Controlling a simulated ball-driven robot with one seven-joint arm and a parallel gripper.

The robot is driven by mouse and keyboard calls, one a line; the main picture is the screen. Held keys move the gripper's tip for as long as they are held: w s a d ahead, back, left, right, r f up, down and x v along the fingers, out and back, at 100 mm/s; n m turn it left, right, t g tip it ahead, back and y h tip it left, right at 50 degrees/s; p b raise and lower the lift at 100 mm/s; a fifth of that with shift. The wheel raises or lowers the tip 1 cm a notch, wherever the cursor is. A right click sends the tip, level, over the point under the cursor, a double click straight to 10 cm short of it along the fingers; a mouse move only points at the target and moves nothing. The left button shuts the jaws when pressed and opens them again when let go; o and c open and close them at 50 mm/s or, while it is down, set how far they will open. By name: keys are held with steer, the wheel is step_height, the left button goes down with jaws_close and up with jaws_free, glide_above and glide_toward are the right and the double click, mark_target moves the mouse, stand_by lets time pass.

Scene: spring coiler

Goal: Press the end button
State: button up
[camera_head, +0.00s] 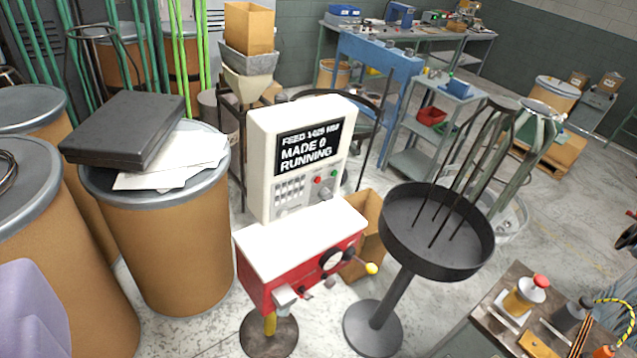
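The spring coiler is a red machine (300,267) with a cream top and an upright cream control box (258,180), in the middle of the view. Its dark screen (307,146) reads "MADE 0 RUNNING" under a feed line. Below the screen are a keypad (290,189), a small red button (318,181), a small green button (333,174) and a round knob (325,193). I cannot read any button labels, so I cannot tell which is the end button. My gripper is not in view.
A round black tray on a stand (385,318) with upright rods is right of the machine. Brown drums (185,245) crowd the left, one with a black case (125,130) and papers on it. A small table (470,340) with tools is at lower right. Blue benches (375,60) stand behind.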

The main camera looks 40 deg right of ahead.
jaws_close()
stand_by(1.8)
